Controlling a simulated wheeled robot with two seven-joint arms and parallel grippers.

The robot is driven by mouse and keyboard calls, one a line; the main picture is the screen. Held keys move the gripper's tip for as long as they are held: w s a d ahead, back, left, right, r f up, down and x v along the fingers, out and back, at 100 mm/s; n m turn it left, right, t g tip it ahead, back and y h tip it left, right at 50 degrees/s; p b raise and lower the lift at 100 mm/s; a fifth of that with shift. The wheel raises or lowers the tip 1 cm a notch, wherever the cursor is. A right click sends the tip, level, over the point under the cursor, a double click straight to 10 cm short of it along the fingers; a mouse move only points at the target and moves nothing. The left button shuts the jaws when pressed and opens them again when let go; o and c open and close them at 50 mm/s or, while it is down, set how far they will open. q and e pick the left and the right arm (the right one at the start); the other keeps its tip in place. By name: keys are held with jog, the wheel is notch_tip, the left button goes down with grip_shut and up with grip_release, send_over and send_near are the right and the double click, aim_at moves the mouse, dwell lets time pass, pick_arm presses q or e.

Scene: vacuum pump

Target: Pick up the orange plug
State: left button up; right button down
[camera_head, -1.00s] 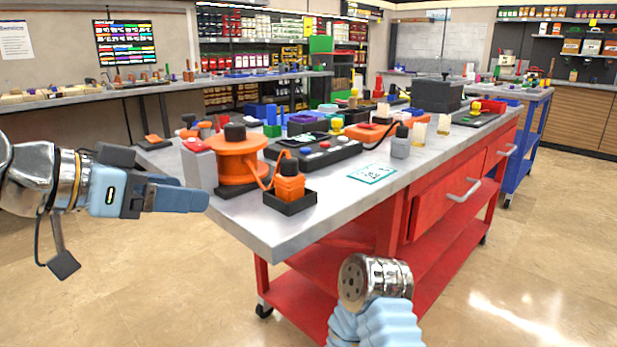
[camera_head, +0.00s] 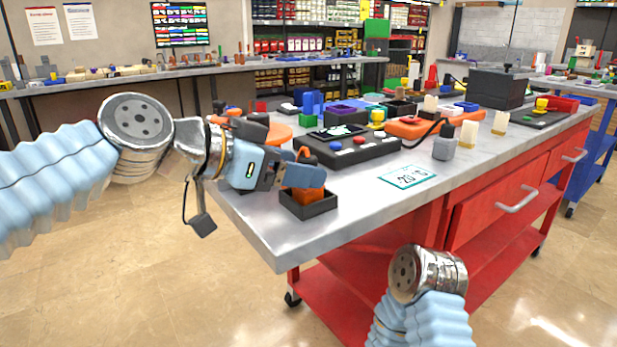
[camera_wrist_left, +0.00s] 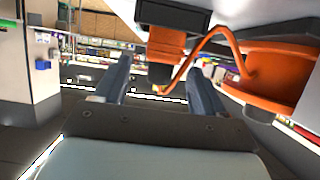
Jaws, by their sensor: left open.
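The orange plug (camera_head: 308,196) sits upright in a small black square holder (camera_head: 312,210) near the table's front left corner. My left gripper (camera_head: 294,170) is at the plug's upper part and hides its top. In the left wrist view, which shows the scene upside down, the plug (camera_wrist_left: 167,42) with its dark end lies between the two open, spread fingers (camera_wrist_left: 160,72). An orange cable (camera_wrist_left: 197,50) runs from it to an orange spool (camera_wrist_left: 272,80). I cannot tell whether a finger touches it. My right gripper is out of view; only a right arm link shows.
The orange spool (camera_head: 280,132) stands behind my left gripper, partly hidden. A black control box (camera_head: 352,152) with buttons lies close behind the plug. A printed card (camera_head: 407,177) and a grey bottle (camera_head: 443,146) are to the right. The table's front strip is clear.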

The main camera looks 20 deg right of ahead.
pick_arm(q)
jog(key=p+x, duration=0.1)
jog(key=x, duration=0.4)
jog(key=shift+a, duration=0.1)
jog(key=c, duration=1.1)
